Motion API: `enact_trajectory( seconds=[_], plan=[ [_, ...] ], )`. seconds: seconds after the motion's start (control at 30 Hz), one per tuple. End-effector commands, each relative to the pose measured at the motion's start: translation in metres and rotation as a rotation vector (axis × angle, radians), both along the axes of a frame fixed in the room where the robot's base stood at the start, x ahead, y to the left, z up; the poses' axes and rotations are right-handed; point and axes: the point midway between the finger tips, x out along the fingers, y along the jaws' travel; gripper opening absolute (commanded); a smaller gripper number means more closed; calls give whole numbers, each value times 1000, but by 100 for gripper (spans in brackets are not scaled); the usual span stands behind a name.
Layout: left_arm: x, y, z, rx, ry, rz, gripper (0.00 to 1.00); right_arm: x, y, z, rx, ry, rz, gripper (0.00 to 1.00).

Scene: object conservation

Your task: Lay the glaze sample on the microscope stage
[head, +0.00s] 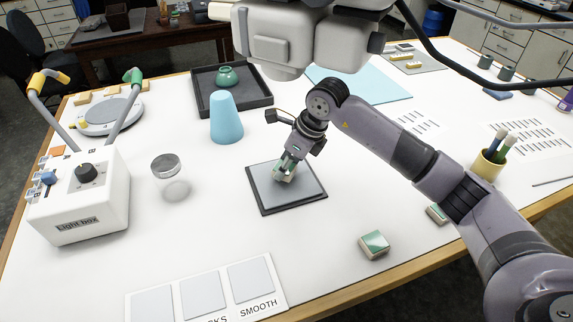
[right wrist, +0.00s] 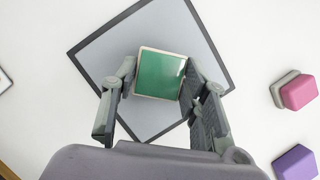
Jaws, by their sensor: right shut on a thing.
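My right gripper (head: 286,167) is shut on the glaze sample (head: 284,174), a small square tile, over the microscope stage (head: 302,192), a grey square plate with a dark border. In the right wrist view the sample (right wrist: 161,74) shows a glossy green face with a pale rim, between the two fingers (right wrist: 152,92). The stage (right wrist: 125,48) lies beneath it, turned relative to the tile. I cannot tell whether the tile touches the stage. The microscope head (head: 270,40) hangs above and behind the stage. My left gripper is not in view.
A green-topped tile (head: 374,245) lies at the front right, with another (head: 437,214) partly behind my arm. A blue cone (head: 227,118), a glass jar (head: 167,173) and the light box (head: 85,197) stand to the left. Sample cards (head: 205,290) lie in front.

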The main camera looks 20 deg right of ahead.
Motion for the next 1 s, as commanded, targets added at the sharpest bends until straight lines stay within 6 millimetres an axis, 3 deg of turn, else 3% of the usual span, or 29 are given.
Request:
enact_trajectory(
  seconds=[0.1,0.47,0.5,0.8,1.0],
  plan=[
    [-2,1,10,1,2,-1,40,-1,0,-13,1,2,1,6],
    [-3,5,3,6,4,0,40,0,0,-20,1,-2,1,6],
    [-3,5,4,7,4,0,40,0,0,-20,0,-1,1,42],
    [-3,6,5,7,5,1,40,0,0,-19,1,-1,0,61],
    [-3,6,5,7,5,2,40,0,0,-19,1,-1,0,61]
  ],
)
